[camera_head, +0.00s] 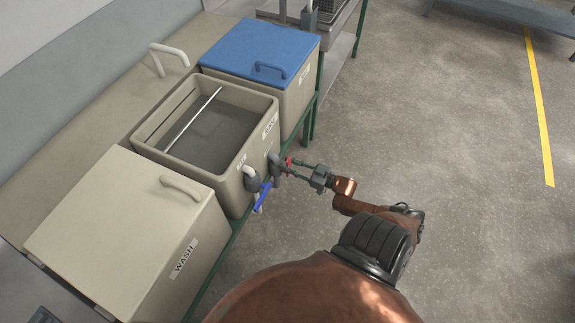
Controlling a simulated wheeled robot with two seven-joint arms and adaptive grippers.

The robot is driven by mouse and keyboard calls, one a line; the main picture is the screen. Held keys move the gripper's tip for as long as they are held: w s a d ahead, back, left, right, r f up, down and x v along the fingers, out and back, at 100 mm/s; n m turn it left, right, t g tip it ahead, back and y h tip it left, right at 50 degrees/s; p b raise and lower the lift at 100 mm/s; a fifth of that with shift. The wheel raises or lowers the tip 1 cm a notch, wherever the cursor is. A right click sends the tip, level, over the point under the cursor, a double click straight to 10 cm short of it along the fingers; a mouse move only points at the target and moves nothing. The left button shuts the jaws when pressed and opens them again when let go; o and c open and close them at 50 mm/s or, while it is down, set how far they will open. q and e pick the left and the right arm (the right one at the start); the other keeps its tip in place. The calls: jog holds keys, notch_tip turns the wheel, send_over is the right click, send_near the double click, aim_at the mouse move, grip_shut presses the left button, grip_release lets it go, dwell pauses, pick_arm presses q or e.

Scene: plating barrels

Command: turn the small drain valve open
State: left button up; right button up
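The middle tank (262,101) is open and holds grey liquid. Two valves are on its front side. One has a small red handle (289,161) beside a grey pipe fitting (274,165). The other has a longer blue handle (262,197) below a pale elbow pipe (248,172). My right gripper (294,170) reaches in from the right with its fingers apart, tips at the red handle. Whether they touch it I cannot tell. My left gripper is not in view.
A closed beige tank labelled WASH (110,220) stands at the near left. A tank with a blue lid (258,50) stands behind the middle one. A green frame (235,236) runs along their front. The floor (450,140) to the right is clear, with a yellow line.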

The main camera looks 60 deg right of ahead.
jog(key=o, duration=0.3)
jog(key=shift+o, duration=0.5)
jog(key=shift+w, duration=0.1)
jog(key=s+d, duration=0.1)
jog(key=s, duration=1.1)
jog(key=shift+d, duration=0.3)
